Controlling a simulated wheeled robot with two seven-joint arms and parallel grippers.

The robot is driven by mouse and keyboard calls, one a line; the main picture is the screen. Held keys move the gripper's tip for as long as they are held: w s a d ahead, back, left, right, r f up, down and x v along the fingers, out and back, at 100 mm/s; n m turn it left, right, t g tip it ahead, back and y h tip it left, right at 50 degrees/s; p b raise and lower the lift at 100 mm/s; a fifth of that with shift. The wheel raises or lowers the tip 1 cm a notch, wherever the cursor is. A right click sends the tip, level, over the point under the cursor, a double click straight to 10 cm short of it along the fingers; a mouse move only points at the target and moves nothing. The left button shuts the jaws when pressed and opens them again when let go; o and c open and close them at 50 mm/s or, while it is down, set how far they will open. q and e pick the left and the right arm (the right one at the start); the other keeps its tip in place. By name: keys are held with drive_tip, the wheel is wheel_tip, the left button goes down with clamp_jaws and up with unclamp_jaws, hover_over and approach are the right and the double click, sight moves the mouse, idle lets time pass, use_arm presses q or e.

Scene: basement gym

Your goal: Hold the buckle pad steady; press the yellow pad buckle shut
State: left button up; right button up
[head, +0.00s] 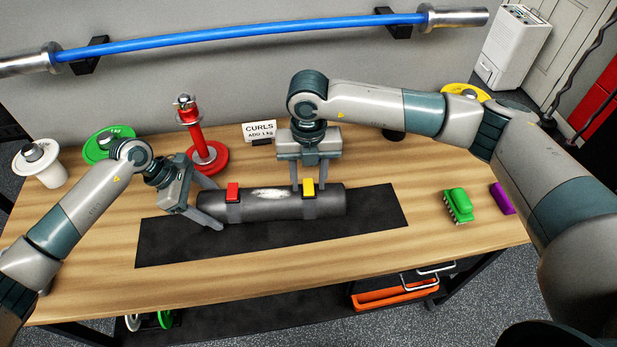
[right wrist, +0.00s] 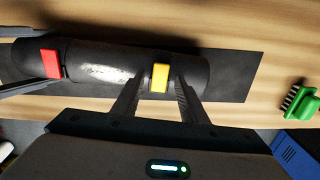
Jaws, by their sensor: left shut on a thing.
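The dark grey cylindrical buckle pad (head: 270,208) lies on a black mat (head: 375,212). It carries a red buckle (head: 233,192) near its left end and a yellow pad buckle (head: 308,187) towards its right end. My left gripper (head: 212,203) is shut on the pad's left end. My right gripper (head: 308,183) points down over the yellow buckle. Its fingers stand apart, one on each side of the buckle. The right wrist view shows the yellow buckle (right wrist: 160,77) between the open fingertips, with gaps beside it. I cannot tell whether the yellow buckle is latched.
A green brush (head: 458,206) and a purple block (head: 501,198) lie right of the mat. A red post (head: 193,130) and a CURLS sign (head: 259,131) stand behind the pad. The wooden tabletop (head: 240,276) is clear in front of the mat.

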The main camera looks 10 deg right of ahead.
clamp_jaws()
drive_tip(key=shift+w, duration=0.1)
drive_tip(key=shift+g, duration=0.3)
drive_tip(key=shift+w+f+g, duration=0.1)
drive_tip(key=shift+f+g, duration=0.05)
drive_tip(key=shift+g, duration=0.25)
unclamp_jaws()
